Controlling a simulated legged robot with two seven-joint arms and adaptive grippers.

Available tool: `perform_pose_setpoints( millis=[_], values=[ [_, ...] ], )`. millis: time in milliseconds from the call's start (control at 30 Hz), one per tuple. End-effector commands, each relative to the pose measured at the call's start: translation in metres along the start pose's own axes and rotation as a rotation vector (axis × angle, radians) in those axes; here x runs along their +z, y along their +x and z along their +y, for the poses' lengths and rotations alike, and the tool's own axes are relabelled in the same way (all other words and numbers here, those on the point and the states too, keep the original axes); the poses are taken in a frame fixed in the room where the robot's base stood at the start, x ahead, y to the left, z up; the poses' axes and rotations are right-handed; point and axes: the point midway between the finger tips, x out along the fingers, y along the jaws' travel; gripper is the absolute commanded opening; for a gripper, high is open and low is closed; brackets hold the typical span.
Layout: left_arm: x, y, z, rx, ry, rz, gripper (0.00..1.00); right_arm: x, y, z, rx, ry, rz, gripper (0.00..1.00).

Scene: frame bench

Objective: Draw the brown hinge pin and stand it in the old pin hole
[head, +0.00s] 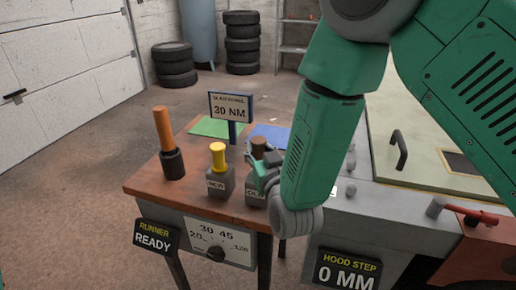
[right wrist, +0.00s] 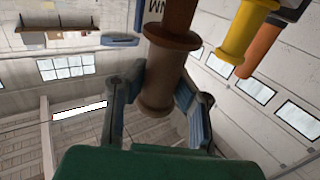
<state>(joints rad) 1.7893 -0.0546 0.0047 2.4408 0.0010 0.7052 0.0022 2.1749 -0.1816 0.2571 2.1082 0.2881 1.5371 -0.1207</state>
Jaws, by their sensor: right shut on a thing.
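The brown hinge pin (head: 259,144) shows its top above the grey block with a dark label (head: 256,191), which seems to read OLD. My right gripper (head: 265,168) is shut on the brown hinge pin, which also shows between its fingers in the right wrist view (right wrist: 158,102). The gripper hides where pin and block meet, so I cannot tell whether the pin sits in the block. A yellow pin (head: 218,156) stands upright in the grey block (head: 220,182) to the left, whose label seems to read NEW. My left gripper is not in view.
An orange-handled tool (head: 163,128) stands in a dark holder at the bench's (head: 146,186) left. A 30 NM sign (head: 231,108) stands behind the blocks. Green (head: 215,127) and blue (head: 272,136) mats lie at the back. A pale panel with a handle (head: 399,150) is at right.

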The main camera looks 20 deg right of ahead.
Motion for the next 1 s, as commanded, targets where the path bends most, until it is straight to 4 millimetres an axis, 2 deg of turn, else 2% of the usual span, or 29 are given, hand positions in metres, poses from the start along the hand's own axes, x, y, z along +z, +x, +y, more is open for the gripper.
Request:
perform_pose_setpoints(
  millis=[1000],
  values=[
    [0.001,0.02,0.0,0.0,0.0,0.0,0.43,0.026,0.0,-0.001,-0.002,0.001,0.002,0.0]
  ],
)
